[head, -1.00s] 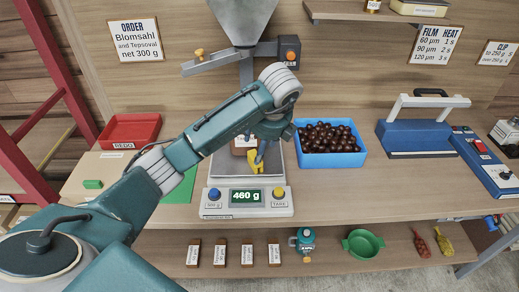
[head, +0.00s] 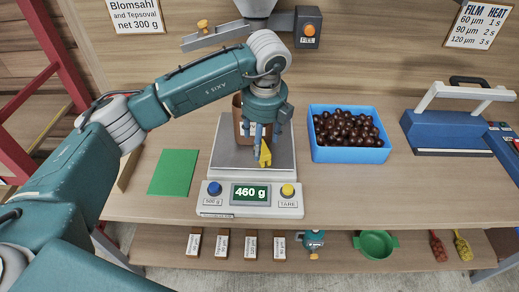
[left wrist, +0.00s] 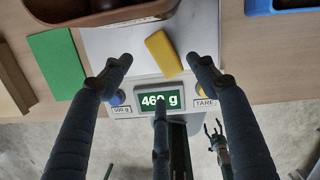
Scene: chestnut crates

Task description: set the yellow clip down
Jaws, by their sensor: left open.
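The yellow clip (head: 265,154) shows at the front of the scale's pan (head: 226,158), below my left gripper (head: 262,146). In the left wrist view the clip (left wrist: 163,53) lies tilted between the spread fingers of the left gripper (left wrist: 158,68), apart from both. The gripper is open. I cannot tell for sure whether the clip rests on the pan. A brown container (head: 238,118) stands on the pan behind the gripper, partly hidden by it. A claw-like hand (left wrist: 215,138), apparently my right gripper, shows small and low in the left wrist view; its opening is unclear.
The scale display (head: 250,193) reads 460 g. A blue crate of chestnuts (head: 348,155) stands to the right, a green mat (head: 174,172) to the left. A blue sealer (head: 445,135) is farther right. Several small packs and a green bowl (head: 376,245) sit on the lower shelf.

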